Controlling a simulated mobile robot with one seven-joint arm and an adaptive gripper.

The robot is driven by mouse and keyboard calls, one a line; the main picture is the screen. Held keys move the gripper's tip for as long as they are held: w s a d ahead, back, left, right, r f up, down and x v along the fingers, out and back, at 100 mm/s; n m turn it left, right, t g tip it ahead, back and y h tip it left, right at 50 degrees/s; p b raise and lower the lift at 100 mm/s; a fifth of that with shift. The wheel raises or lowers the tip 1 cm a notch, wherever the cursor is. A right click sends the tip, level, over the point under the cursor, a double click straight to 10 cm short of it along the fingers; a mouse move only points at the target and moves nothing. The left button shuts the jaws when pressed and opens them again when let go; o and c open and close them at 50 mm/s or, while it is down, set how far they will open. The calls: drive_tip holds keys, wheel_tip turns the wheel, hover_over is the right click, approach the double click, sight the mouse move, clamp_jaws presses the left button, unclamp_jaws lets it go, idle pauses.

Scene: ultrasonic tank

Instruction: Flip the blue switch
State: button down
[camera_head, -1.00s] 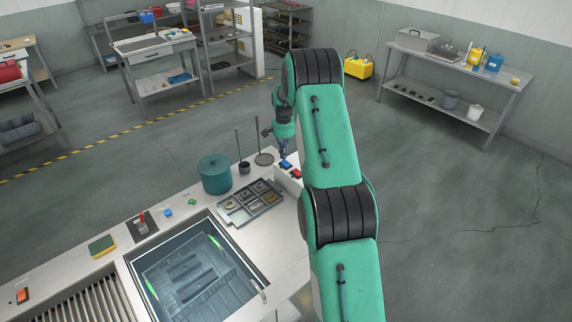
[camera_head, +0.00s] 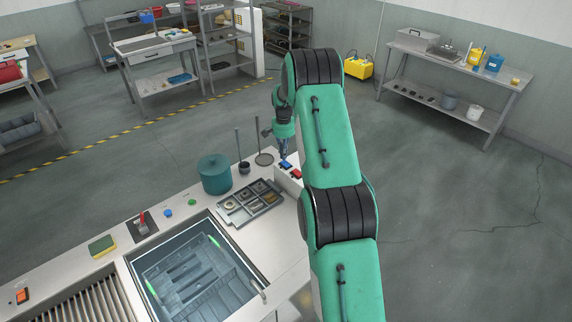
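The blue switch (camera_head: 285,164) sits on a small white box (camera_head: 283,175) at the far right end of the steel bench. A red switch (camera_head: 296,173) is beside it on the same box. My gripper (camera_head: 284,154) points down just above the blue switch, partly behind my green arm. It is small in the view, so I cannot tell whether its fingers are open or shut, or whether they touch the switch.
The bench (camera_head: 185,214) holds a teal pot (camera_head: 214,173), a sorting tray (camera_head: 250,201) of small parts and a water-filled tank (camera_head: 195,273). Two thin upright rods stand just left of my gripper. An orange switch (camera_head: 22,295) is at the far left. Open floor lies right of my arm.

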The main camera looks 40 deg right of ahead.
drive_tip(key=shift+f+b, duration=0.4)
drive_tip(key=shift+f, duration=0.65)
idle(0.9)
drive_tip(key=shift+r+p, duration=1.4)
drive_tip(key=shift+r, duration=2.1)
